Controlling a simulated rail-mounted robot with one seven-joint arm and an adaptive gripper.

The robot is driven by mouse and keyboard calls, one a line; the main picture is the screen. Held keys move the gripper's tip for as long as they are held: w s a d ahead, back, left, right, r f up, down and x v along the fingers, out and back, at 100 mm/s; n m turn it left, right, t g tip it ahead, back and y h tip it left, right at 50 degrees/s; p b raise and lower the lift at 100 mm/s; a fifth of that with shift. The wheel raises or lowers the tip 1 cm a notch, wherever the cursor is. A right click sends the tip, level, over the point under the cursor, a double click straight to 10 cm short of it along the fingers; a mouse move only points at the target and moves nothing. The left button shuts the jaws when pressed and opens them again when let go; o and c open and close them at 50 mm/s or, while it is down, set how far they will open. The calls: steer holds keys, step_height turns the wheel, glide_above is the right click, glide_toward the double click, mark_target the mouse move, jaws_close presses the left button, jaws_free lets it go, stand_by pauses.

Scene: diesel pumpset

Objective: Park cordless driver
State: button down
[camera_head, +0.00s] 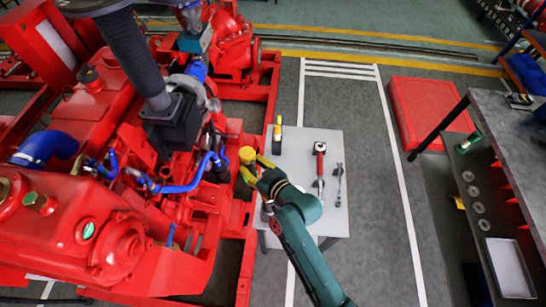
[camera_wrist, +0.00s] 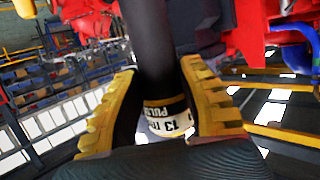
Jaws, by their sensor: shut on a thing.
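My gripper (camera_head: 256,168) is at the left edge of the pale table, beside the red pumpset. Its yellow fingers are shut on a dark, round-bodied tool, which I take to be the cordless driver (camera_wrist: 154,50). In the wrist view the gripper (camera_wrist: 160,95) has this dark body between its fingers, with a yellow band and a white label reading "13" close to the palm. In the head view a yellow round end (camera_head: 247,154) shows at the fingers; the rest of the tool is mostly hidden. A small upright black-and-yellow item (camera_head: 277,131) stands at the table's back left.
The pale table (camera_head: 300,150) also holds a red-handled tool (camera_head: 320,165) and a spanner (camera_head: 338,185). The red pumpset (camera_head: 110,190) crowds the left side. A red floor box (camera_head: 425,110) and a grey workbench (camera_head: 510,130) are at right. The floor between table and bench is clear.

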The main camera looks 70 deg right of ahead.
steer(key=s+d+m+g+h+b, duration=0.1)
steer(key=s+d+h, duration=0.1)
steer(key=s+d, duration=0.2)
steer(key=d+r, duration=0.1)
steer(key=d, duration=0.2)
steer(key=shift+s+m, duration=0.25)
steer(key=shift+m, duration=0.15)
steer(key=shift+a, duration=0.1)
step_height(320, 180, down, 13)
steer(key=b, duration=1.1)
steer(key=shift+s+a+f+b, duration=0.1)
steer(key=shift+f+b, duration=0.95)
steer(key=shift+b, duration=0.2)
steer(key=c, duration=0.7)
jaws_free()
steer(key=shift+c, duration=0.2)
steer(key=shift+o, duration=0.3)
steer(key=shift+f, duration=0.3)
